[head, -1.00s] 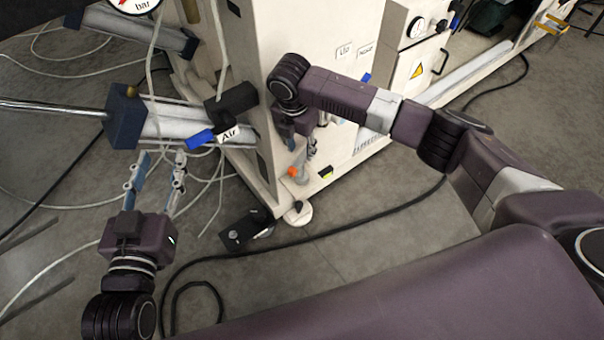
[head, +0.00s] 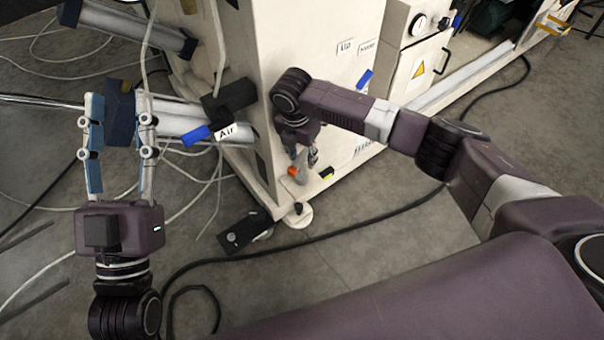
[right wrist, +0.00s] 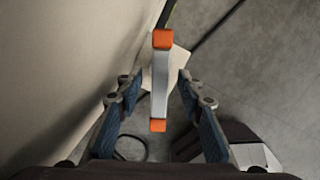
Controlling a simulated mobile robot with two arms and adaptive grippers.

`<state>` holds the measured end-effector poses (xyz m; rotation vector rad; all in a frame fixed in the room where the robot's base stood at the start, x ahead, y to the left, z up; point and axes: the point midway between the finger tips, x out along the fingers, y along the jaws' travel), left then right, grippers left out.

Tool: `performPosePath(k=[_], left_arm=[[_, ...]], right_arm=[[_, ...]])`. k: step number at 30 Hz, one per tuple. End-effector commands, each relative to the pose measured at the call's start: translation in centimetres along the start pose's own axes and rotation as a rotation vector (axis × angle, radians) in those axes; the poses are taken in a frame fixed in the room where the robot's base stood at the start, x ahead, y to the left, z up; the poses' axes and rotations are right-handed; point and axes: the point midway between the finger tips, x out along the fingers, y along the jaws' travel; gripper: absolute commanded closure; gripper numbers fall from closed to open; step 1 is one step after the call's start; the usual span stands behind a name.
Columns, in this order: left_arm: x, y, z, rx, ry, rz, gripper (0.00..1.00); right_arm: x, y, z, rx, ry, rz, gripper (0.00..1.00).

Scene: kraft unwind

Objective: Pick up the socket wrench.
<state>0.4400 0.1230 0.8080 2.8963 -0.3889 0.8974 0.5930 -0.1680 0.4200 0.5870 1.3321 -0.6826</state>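A slim grey bar with orange ends (right wrist: 160,82) shows in the right wrist view, between the fingers of my right gripper (right wrist: 158,92). I cannot tell for sure that it is the socket wrench. In the head view one orange end (head: 294,171) shows low beside the cream cabinet, just below my right gripper (head: 310,157), which is mostly hidden by its wrist. The right fingers stand apart on either side of the bar, with no clear contact. My left gripper (head: 119,100) is open, its fingers to either side of a dark blue block in the picture; depth is unclear.
The cream cabinet (head: 245,100) stands close to the left of my right gripper. A metal cylinder (head: 178,120) with an "Air" label (head: 226,132) is near its corner. Hoses and a black cable (head: 365,228) lie on the grey floor. A black pedal-like box (head: 240,233) sits there.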

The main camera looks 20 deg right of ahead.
Motion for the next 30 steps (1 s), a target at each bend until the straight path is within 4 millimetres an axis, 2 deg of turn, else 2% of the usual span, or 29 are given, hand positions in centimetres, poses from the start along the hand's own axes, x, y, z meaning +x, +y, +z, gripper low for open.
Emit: performPosePath(k=[8, 17, 30], left_arm=[[0.02, 0.03, -0.21, -0.001, 0.009, 0.0, 0.6], [0.01, 0.02, -0.15, 0.0, 0.007, 0.0, 0.6], [0.05, 0.01, -0.06, 0.0, 0.0, 0.0, 0.6]], right_arm=[[0.08, 0.0, -0.01, 0.0, 0.0, 0.0, 0.66], [0.07, 0.0, -0.02, 0.0, 0.0, 0.0, 0.99], [-0.08, 0.02, 0.02, 0.0, 0.0, 0.001, 1.0]])
